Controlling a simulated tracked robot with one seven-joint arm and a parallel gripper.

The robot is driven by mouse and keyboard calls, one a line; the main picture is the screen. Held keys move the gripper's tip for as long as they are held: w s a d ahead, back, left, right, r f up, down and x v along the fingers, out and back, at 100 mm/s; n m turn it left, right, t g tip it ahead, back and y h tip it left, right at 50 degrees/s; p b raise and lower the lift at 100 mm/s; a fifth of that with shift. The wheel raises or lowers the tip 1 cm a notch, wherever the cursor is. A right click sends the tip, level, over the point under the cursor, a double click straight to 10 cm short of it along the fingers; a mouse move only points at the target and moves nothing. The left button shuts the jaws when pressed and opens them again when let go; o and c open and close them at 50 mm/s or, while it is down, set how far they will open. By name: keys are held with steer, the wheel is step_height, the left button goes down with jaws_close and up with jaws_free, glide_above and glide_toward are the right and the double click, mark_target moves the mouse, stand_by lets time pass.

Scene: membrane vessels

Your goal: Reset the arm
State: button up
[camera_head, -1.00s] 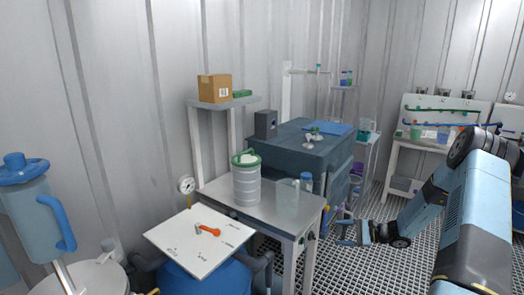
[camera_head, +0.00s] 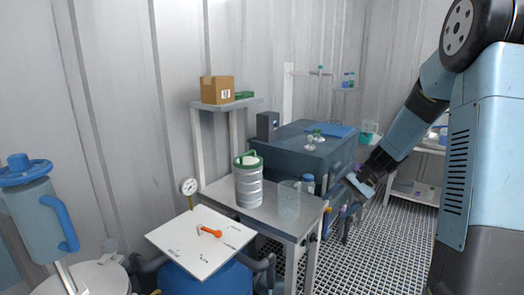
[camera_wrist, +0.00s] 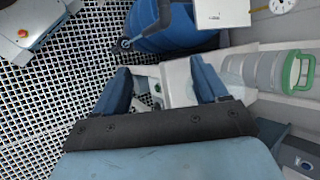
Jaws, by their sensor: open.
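My arm reaches in from the right in the head view, and my gripper (camera_head: 346,190) hangs in the air by the right end of the grey metal table (camera_head: 262,207). In the wrist view my gripper (camera_wrist: 168,82) shows two blue fingers spread wide apart. Nothing is between them. Below them are the grated floor and a pale surface.
A ribbed canister with a green lid (camera_head: 248,180) and a clear beaker (camera_head: 289,200) stand on the metal table, close to my gripper. The dark chest (camera_head: 300,150) is behind. Grated floor (camera_head: 385,240) is open to the right.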

steer(key=s+r+n+t+h, duration=0.3)
steer(key=s+r, duration=0.5)
steer(key=s, duration=0.5)
steer(key=s+r+n+t+h, duration=0.2)
steer(key=s+r+h, duration=0.3)
steer(key=s+r, duration=0.4)
steer(key=s, duration=0.5)
steer(key=shift+r+n+t, duration=0.3)
steer(key=shift+n+t, duration=0.1)
